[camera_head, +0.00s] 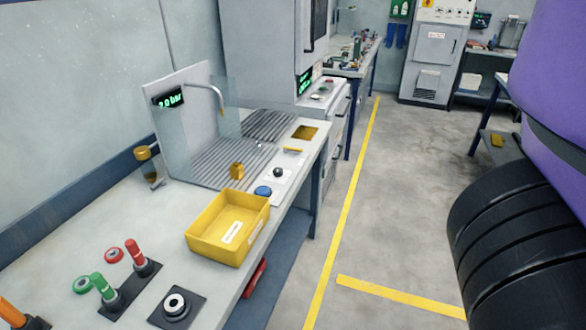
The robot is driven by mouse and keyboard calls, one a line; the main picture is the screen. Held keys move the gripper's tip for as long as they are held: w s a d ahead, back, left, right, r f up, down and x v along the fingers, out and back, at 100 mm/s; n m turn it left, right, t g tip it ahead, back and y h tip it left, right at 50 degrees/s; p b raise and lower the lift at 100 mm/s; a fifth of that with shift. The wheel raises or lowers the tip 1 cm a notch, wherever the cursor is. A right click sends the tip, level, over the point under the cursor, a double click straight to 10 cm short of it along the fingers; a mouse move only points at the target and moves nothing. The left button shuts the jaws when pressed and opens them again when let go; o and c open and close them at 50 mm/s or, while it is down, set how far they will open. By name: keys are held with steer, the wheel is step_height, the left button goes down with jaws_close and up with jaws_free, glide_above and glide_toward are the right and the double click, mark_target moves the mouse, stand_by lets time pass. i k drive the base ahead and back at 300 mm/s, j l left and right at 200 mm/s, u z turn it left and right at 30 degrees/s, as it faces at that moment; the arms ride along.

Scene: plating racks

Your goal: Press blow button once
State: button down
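A blue round button (263,191), which I take to be the blow button, sits on a pale panel at the front right of the blow-off station. It appears uncovered, and no part of me touches it. A small black knob (278,172) is just behind it on the same panel. The station has a grey back plate (190,125), a green display (168,98) reading about 2.0 bar, and a curved metal nozzle (216,93) over a slatted grate (215,175). My gripper is not in view; large purple and black arm parts fill the right side.
A yellow bin (228,250) stands just in front of the button. A brass-coloured block (237,171) rests on the grate. Red and green handled gauges (135,254) and a black-based ring fixture (177,306) are nearer. The floor right of the bench is clear, with yellow lines.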

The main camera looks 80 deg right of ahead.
mark_target(262, 190)
steer(key=z, duration=1.45)
